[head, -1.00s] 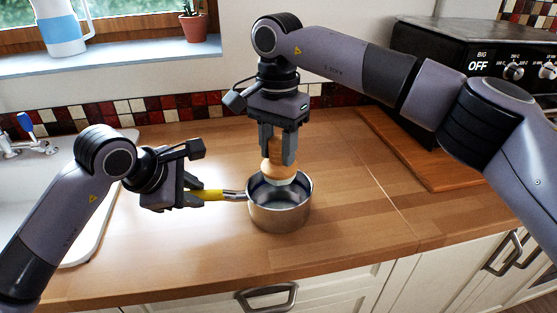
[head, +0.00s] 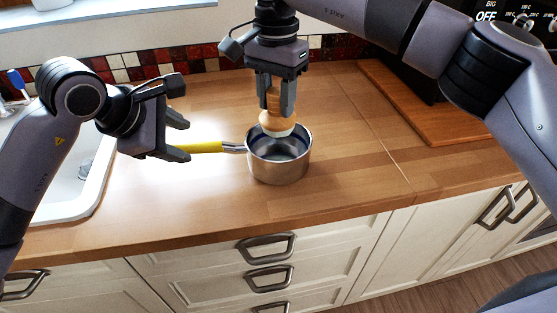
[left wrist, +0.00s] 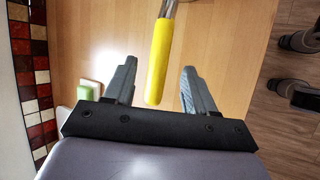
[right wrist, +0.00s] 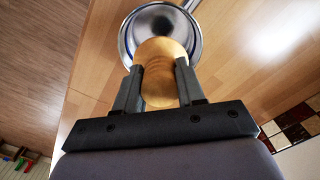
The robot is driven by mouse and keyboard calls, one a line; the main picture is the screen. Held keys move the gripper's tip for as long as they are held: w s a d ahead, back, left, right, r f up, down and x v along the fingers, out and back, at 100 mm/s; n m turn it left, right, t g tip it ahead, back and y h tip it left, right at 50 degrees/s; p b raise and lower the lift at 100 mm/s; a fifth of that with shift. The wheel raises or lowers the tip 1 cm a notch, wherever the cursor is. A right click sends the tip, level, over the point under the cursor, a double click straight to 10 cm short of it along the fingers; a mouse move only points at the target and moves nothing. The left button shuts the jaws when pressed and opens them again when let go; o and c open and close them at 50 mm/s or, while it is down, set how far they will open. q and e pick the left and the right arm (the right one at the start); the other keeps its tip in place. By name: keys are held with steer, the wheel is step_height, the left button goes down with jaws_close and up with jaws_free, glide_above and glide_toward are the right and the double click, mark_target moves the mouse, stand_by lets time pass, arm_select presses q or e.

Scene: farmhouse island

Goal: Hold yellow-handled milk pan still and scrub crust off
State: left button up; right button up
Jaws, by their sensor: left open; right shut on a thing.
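The steel milk pan (head: 279,169) stands on the wooden counter, its yellow handle (head: 204,147) pointing left. My left gripper (head: 181,139) is open at the handle's free end. In the left wrist view the handle (left wrist: 160,50) lies between the spread fingers with gaps on both sides. My right gripper (head: 275,110) is shut on a wooden-handled scrubbing brush (head: 277,127), upright over the pan. The brush's pale lower end is at the pan's opening; I cannot tell whether it touches the inside. The right wrist view shows dark areas inside the pan (right wrist: 126,32), partly hidden by the brush (right wrist: 158,80).
The white sink (head: 75,190) is at the left. A wooden board (head: 430,115) lies at the right by the black oven. The tiled wall (head: 145,66) runs behind. The counter around the pan is clear, its front edge near the pan.

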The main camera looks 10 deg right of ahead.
arm_select(q)
steer(key=shift+v, duration=1.8)
steer(key=v, duration=1.2)
